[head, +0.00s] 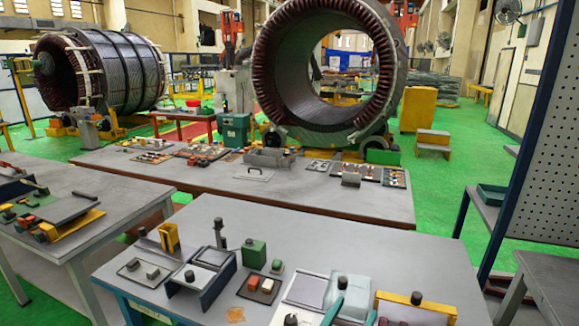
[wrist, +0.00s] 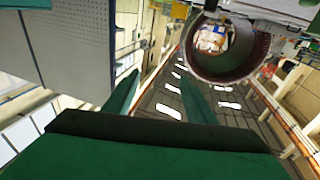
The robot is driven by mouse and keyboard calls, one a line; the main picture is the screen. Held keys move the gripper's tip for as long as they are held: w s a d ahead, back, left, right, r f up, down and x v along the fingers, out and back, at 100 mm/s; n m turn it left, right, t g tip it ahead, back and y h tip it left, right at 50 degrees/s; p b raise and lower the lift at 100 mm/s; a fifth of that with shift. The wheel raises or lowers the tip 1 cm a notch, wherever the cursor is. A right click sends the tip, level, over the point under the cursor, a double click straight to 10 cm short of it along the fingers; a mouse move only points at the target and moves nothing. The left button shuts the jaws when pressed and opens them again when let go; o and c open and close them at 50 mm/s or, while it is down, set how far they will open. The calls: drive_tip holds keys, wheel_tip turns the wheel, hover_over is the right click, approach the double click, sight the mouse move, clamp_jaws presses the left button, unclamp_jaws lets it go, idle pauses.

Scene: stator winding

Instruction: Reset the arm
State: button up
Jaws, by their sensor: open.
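My gripper (wrist: 159,76) shows in the wrist view as two green fingers spread apart with nothing between them. Its dark-edged green body fills the bottom of that view. At the bottom edge of the head view, two slim teal pieces (head: 334,309) stick up in front of the near table; they look like my fingers, but most is cut off. A large ring-shaped stator (head: 270,75) stands beyond the tables in the head view. A round, hollow stator-like ring also shows at the top of the wrist view (wrist: 262,60), apart from my fingers.
The near grey table (head: 250,215) holds small blocks, trays and fixtures. A long middle table (head: 370,205) holds parts trays. Another table (head: 130,185) stands at left, and a perforated panel (head: 548,170) at right. A wound cylinder (head: 125,70) stands at back left. Green floor (head: 460,160) is open at right.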

drive_tip(key=s+a+f+n+t+y, duration=0.1)
drive_tip(key=s+a+f+n+y, duration=0.2)
drive_tip(key=s+f+n+y, duration=0.35)
drive_tip(key=s+a+f+n+y, duration=0.35)
drive_tip(key=s+f, duration=0.45)
drive_tip(key=f, duration=0.4)
drive_tip(key=s+a+f+m, duration=0.1)
drive_tip(key=s+a+f, duration=0.1)
drive_tip(key=s, duration=0.8)
drive_tip(key=s+a+f+m+g, duration=0.1)
drive_tip(key=s+a, duration=0.4)
drive_tip(key=s, duration=0.6)
drive_tip(key=shift+f+m+g, duration=0.3)
drive_tip(key=shift+f+m, duration=0.05)
drive_tip(key=shift+m, duration=0.45)
